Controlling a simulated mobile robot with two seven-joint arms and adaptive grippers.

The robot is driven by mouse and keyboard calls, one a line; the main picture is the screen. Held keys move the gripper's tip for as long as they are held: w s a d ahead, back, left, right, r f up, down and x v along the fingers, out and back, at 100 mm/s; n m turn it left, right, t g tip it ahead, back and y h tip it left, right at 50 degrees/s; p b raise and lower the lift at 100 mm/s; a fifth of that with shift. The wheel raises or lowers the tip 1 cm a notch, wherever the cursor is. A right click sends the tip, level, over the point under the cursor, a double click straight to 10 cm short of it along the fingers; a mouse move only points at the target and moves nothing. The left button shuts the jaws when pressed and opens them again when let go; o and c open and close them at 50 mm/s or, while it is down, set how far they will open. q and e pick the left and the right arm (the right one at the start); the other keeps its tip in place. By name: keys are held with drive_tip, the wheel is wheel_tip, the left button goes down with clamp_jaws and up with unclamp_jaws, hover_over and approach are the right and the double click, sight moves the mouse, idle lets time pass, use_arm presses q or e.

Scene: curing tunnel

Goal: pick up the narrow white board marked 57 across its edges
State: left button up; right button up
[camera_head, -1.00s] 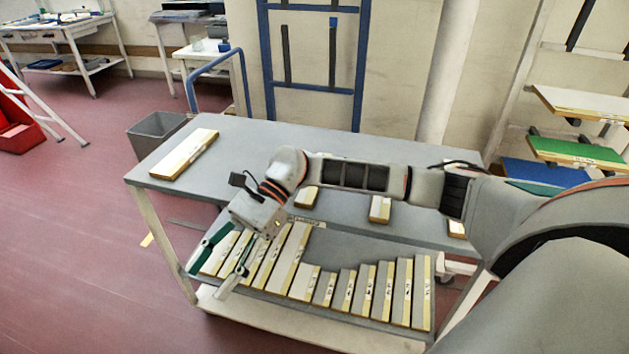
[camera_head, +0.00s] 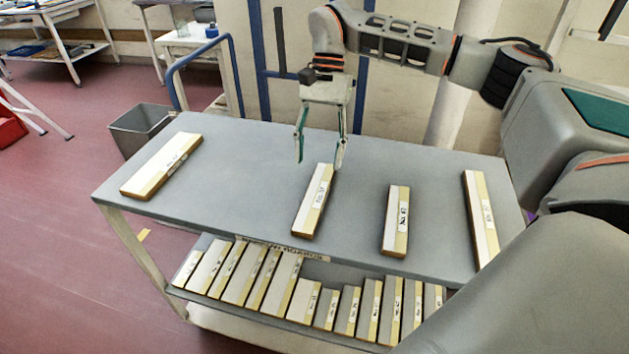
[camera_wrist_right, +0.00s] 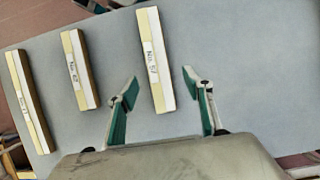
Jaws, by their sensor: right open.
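The white board marked 57 (camera_head: 313,200) lies flat on the grey top of the cart, with a yellowish strip along one side. Its label reads No. 57 in the right wrist view, where the board (camera_wrist_right: 152,35) lies ahead of the jaws. My right gripper (camera_head: 319,162) is open and empty at the board's far end in the head view. In the wrist view its fingertips (camera_wrist_right: 160,80) appear on either side of the board's near end, apart from it. Their exact height above the board is hard to tell. My left gripper is not in view.
Other boards lie on the grey cart top (camera_head: 250,185): one at left (camera_head: 160,167), one just right of 57 (camera_head: 396,220), one at far right (camera_head: 480,215). Several boards stand on the lower shelf (camera_head: 205,243). A grey bin (camera_head: 140,128) is beyond the cart's left side.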

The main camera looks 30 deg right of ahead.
sight(316, 193)
drive_tip(key=shift+w+d, duration=0.2)
drive_tip(key=x, duration=0.3)
drive_tip(key=s+x, duration=0.1)
drive_tip(key=x, duration=0.2)
drive_tip(key=shift+s+a+b, duration=0.1)
drive_tip(key=shift+a+b, duration=0.15)
drive_tip(key=shift+b, duration=0.1)
drive_tip(key=shift+s+a+f, duration=0.1)
drive_tip(key=shift+a+f, duration=0.1)
drive_tip(key=shift+f, duration=0.35)
drive_tip(key=c, duration=1.2)
